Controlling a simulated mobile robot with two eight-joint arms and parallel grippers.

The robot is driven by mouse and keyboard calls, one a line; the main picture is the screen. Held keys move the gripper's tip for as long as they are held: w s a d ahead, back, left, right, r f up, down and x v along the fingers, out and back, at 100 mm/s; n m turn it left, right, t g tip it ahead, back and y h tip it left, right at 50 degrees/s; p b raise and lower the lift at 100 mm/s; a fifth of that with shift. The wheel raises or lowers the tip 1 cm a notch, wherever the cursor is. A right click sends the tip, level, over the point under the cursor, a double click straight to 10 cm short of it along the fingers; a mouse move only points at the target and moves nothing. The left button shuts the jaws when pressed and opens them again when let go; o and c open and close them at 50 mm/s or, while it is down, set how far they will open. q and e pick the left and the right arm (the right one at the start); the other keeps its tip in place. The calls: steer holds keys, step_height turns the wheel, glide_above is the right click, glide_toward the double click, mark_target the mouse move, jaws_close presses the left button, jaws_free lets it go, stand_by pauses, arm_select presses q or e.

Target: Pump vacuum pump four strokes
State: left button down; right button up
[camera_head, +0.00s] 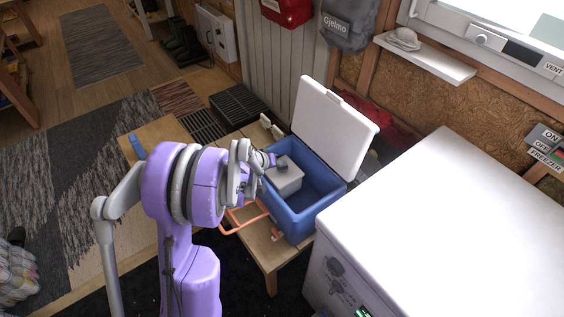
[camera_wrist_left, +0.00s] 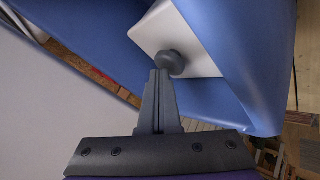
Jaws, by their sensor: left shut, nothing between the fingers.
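A light grey box with a dark round knob, which looks like the vacuum pump (camera_head: 287,183), sits inside the open blue cooler (camera_head: 301,226). The pump (camera_wrist_left: 200,42) and its knob (camera_wrist_left: 172,62) also show in the left wrist view. My left gripper (camera_head: 270,160) is over the cooler's near-left rim, beside the knob. In the left wrist view its fingers (camera_wrist_left: 161,74) are shut and empty, with their tips right at the knob. I cannot tell whether they touch it. The right gripper is not in view.
The cooler's white lid (camera_head: 331,122) stands open at the back. The cooler rests on a low wooden table (camera_head: 262,254), with an orange handle (camera_head: 245,222) at its near side. A large white freezer (camera_head: 455,230) stands close on the right. Open floor lies to the left.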

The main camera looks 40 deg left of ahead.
mark_target(281, 169)
arm_select(q)
steer(key=shift+w+r+p, duration=0.15)
steer(key=shift+r+p, duration=0.15)
steer(key=shift+r, duration=0.3)
steer(key=shift+d+r+p, duration=0.1)
steer(key=shift+r+p, duration=0.5)
steer(key=shift+r, duration=0.5)
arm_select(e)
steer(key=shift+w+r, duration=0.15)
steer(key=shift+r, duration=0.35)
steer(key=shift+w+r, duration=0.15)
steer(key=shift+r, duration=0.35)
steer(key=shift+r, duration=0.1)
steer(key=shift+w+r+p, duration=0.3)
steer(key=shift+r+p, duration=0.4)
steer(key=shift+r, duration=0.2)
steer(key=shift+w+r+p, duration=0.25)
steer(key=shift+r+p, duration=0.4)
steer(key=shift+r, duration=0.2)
arm_select(q)
step_height(281, 169, up, 5)
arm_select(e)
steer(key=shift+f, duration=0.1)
